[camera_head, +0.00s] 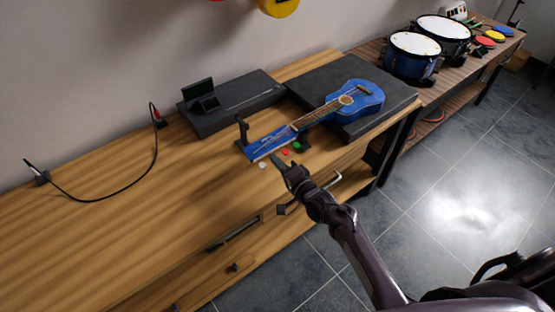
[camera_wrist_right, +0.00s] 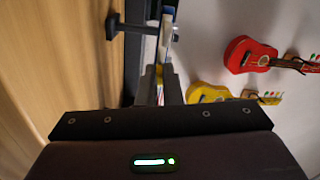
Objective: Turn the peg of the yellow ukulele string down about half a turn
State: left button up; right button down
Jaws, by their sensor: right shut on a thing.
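The blue ukulele (camera_head: 355,101) lies with its body on a dark platform and its neck pointing left. Its blue headstock (camera_head: 262,145) is near a dark upright stand. Red (camera_head: 285,152) and green (camera_head: 296,146) pegs and a pale one show along the headstock's near side. My right gripper (camera_head: 278,162) reaches in from the front at these pegs. In the right wrist view its fingers (camera_wrist_right: 159,82) are shut on a small yellow piece (camera_wrist_right: 159,70), seemingly the yellow peg, mostly hidden between them. The headstock edge (camera_wrist_right: 167,28) is just beyond. My left gripper is not in view.
A dark box with a small screen (camera_head: 201,95) stands behind the headstock. A black cable (camera_head: 153,150) loops over the wooden table (camera_head: 120,230), whose left part is otherwise clear. Drums (camera_head: 412,55) stand on another table at right. Red and yellow ukuleles (camera_wrist_right: 250,55) hang on the wall.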

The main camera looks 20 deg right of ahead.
jog(key=shift+m+p, duration=0.4)
jog(key=shift+m, duration=0.7)
jog(key=c, duration=1.6)
grip_release()
jog(key=v, duration=0.7)
jog(key=shift+s+d+b, duration=0.15)
jog(key=shift+s+b, duration=0.2)
